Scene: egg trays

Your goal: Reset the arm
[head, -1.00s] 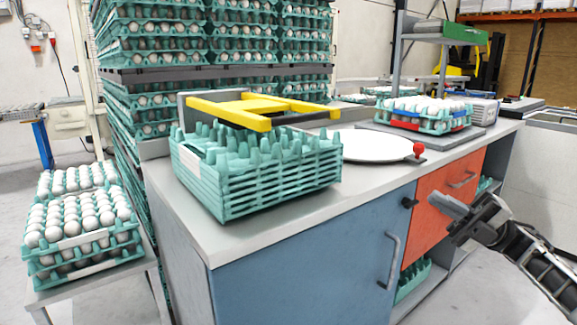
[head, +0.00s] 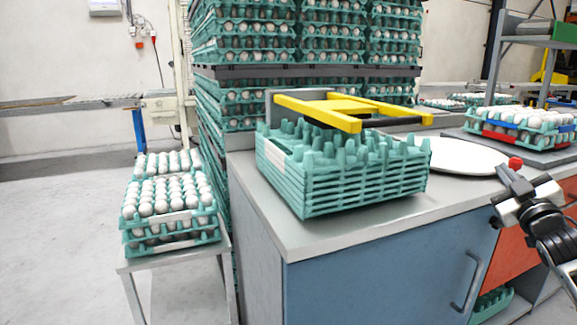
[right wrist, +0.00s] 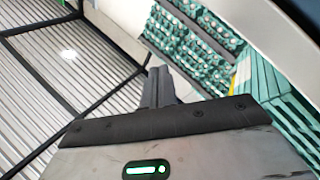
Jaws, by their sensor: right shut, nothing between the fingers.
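My right gripper (head: 507,175) is at the right of the head view, raised in front of the counter and pointing up and to the left. It is shut and holds nothing. In the right wrist view its fingers (right wrist: 158,88) are together, with the ceiling and stacked egg trays behind them. My left gripper is not in view.
A stack of empty teal trays (head: 345,187) stands on the counter (head: 300,236), with a yellow frame (head: 325,112) behind. A white round plate (head: 462,155) and a filled egg tray (head: 520,138) are to its right. A side table (head: 168,259) holds eggs at left.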

